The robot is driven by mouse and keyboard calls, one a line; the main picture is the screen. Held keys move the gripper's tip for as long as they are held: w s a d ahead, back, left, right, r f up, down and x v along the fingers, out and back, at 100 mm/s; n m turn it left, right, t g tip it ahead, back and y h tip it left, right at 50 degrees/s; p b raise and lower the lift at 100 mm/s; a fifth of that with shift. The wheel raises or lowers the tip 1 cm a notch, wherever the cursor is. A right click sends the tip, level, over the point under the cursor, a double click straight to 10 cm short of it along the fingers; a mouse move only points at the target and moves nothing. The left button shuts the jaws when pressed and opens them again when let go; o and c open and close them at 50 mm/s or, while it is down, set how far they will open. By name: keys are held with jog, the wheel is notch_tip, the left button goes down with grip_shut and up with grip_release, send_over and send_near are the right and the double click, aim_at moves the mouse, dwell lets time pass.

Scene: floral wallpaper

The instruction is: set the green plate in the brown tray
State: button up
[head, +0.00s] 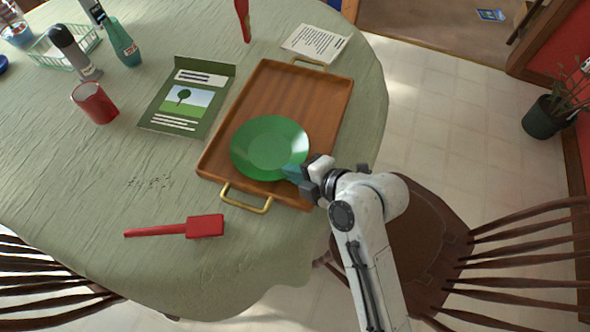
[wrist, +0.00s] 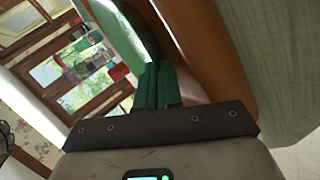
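The green plate (head: 268,143) is over the near half of the brown tray (head: 287,92), inside its outline. I cannot tell whether its base touches the tray floor. My gripper (head: 293,173) is at the plate's lower right edge, above the tray's near right part. In the wrist view, the two green fingers (wrist: 157,86) are close together on the rim of the plate (wrist: 143,28), and the tray's wall (wrist: 208,45) runs beside them. The fingertips are partly hidden.
A red spatula-like tool (head: 205,226) lies left of the tray's near handle. A green book (head: 186,96), a red mug (head: 95,103) and a white card (head: 316,43) lie around the tray. Bottles and a dish rack stand far left. A chair (head: 425,230) is at right.

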jog(key=shift+o, duration=0.9)
jog(key=shift+r, duration=0.15)
jog(key=v, duration=1.2)
